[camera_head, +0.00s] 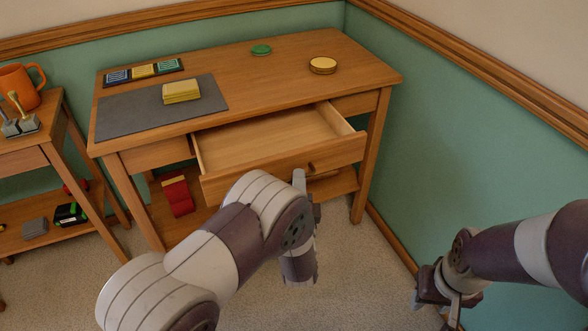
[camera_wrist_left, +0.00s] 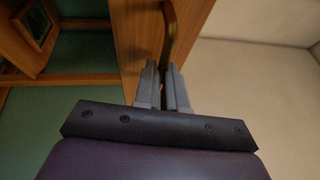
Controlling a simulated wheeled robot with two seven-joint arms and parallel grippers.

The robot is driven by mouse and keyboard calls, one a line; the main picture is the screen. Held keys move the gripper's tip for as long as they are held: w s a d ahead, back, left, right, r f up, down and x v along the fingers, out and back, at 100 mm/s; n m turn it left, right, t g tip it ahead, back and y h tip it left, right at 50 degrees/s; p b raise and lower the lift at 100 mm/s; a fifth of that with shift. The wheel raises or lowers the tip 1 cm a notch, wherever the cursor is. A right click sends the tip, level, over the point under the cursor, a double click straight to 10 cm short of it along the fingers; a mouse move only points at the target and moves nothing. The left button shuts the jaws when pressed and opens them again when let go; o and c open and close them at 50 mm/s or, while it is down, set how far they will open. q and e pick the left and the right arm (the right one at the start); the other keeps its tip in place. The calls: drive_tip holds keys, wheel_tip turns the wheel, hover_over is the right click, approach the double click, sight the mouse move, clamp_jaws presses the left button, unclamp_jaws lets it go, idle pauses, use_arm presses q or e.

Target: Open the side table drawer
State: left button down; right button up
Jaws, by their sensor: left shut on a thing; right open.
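The side table (camera_head: 300,60) is wooden and stands against the green wall. Its wide middle drawer (camera_head: 265,142) is pulled well out, and the inside that shows looks empty. A handle (camera_head: 311,167) sits on the drawer front. My left gripper (camera_head: 300,180) is at the drawer front, partly hidden behind my own arm. In the left wrist view my left gripper (camera_wrist_left: 164,88) is shut on the dark, brassy handle (camera_wrist_left: 173,35), with the wooden drawer front (camera_wrist_left: 135,45) beside it. My right gripper (camera_head: 450,308) is open at the lower right, away from the table.
A grey mat (camera_head: 125,115) with a yellow block (camera_head: 181,91), a card tray (camera_head: 143,70), a green disc (camera_head: 261,49) and yellow coasters (camera_head: 322,65) are on the tabletop. A red item (camera_head: 177,196) is on the lower shelf. Another table (camera_head: 25,155) stands left. Carpet in front is clear.

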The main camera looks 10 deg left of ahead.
use_arm(q)
drive_tip(key=shift+s+d, duration=0.1)
drive_tip(key=shift+s, duration=0.1)
drive_tip(key=c, duration=1.2)
unclamp_jaws()
drive_tip(key=p+v, duration=0.2)
drive_tip(key=v, duration=1)
drive_tip(key=shift+s+f, duration=0.1)
drive_tip(key=shift+s, duration=0.2)
